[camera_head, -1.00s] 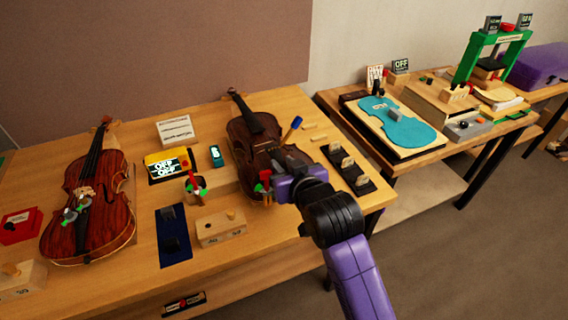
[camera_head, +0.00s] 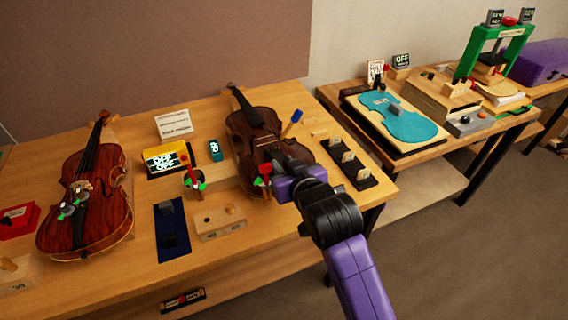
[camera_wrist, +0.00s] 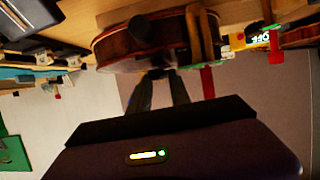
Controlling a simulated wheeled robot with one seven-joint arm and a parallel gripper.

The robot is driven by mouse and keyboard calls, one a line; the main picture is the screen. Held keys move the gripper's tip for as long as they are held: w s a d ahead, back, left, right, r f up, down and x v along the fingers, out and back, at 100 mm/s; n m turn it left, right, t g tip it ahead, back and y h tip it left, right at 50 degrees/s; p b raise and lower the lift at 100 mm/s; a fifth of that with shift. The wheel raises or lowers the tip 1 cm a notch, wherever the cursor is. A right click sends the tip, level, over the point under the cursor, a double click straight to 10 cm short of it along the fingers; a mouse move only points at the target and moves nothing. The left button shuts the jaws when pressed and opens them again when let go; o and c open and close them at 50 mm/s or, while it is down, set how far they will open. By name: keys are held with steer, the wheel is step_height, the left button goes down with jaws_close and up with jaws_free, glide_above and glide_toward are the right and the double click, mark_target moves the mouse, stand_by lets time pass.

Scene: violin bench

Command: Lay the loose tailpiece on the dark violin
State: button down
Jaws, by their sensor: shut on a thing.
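The dark violin (camera_head: 243,150) lies face up on the bench, its neck pointing away. My gripper (camera_head: 279,158) is over its lower right part. It is shut on the tailpiece, which is mostly hidden by the fingers and wrist in the head view. In the wrist view the gripper fingers (camera_wrist: 161,76) point at the violin's edge (camera_wrist: 115,50). A black rounded piece (camera_wrist: 144,30) shows just beyond the fingertips; I cannot tell whether it touches the violin top. A red-handled clamp (camera_head: 264,171) stands at the violin's near end, close left of my gripper.
A redder violin (camera_head: 110,205) lies at left. A blue mat (camera_head: 172,243) with dark pieces and a wooden block (camera_head: 220,222) lie in front. Another red-topped clamp (camera_head: 194,180) stands left of the dark violin. A dark rack (camera_head: 350,168) with pale pieces stands at right.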

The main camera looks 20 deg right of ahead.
steer(key=shift+f, duration=0.25)
steer(key=c, duration=1.1)
jaws_free()
steer(key=shift+a, duration=0.1)
steer(key=shift+a, duration=0.1)
steer(key=v, duration=0.7)
steer(key=shift+s+d+r+b, duration=0.15)
steer(key=shift+s+d+b, duration=0.15)
steer(key=shift+s+b, duration=0.1)
steer(key=shift+r, duration=0.1)
